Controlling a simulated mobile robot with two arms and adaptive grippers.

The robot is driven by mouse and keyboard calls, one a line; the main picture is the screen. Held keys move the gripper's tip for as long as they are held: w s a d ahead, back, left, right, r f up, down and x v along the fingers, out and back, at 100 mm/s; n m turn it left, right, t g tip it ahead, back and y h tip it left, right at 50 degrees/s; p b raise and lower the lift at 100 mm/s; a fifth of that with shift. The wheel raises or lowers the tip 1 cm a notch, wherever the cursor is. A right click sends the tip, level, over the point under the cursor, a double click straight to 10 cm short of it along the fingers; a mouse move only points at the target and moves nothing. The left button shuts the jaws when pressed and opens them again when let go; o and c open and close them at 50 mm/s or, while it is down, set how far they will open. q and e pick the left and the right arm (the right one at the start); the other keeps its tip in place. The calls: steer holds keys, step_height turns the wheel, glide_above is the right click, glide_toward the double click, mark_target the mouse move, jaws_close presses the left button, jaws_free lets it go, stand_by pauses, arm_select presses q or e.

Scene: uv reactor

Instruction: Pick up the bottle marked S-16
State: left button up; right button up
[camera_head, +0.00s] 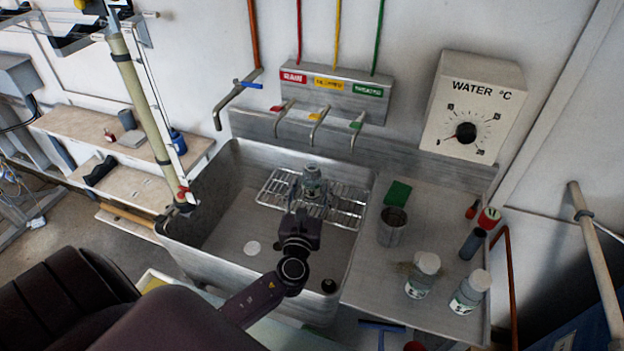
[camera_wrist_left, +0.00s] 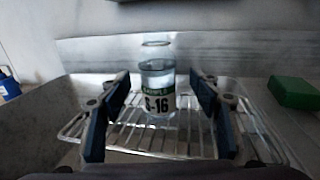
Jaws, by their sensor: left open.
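The bottle marked S-16 (camera_wrist_left: 157,92) is clear, with a white and green label, and stands upright on the wire rack in the sink. It also shows in the head view (camera_head: 312,181), partly hidden by my gripper. My left gripper (camera_head: 301,215) is open, in front of the bottle on the near side. In the left wrist view its two blue-padded fingers stand left and right of the bottle, with a gap on each side. The bottle appears centred between them, at or just beyond the fingertips. My right gripper is not in view.
The wire rack (camera_head: 346,211) lies across the metal sink (camera_head: 215,238). Taps hang above it. On the counter at right are a green sponge (camera_head: 398,193), a metal cup (camera_head: 391,228), two white-capped bottles (camera_head: 423,275) (camera_head: 470,292) and a dark cylinder (camera_head: 472,244).

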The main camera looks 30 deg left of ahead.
mark_target(310, 184)
arm_select(q)
steer(key=x, duration=0.4)
steer(key=shift+a+f, duration=0.1)
steer(key=shift+a, duration=0.05)
steer(key=shift+s, duration=0.1)
steer(key=shift+c, duration=0.3)
steer(key=c, duration=1.3)
steer(key=shift+c, duration=1)
steer(key=shift+p, duration=0.3)
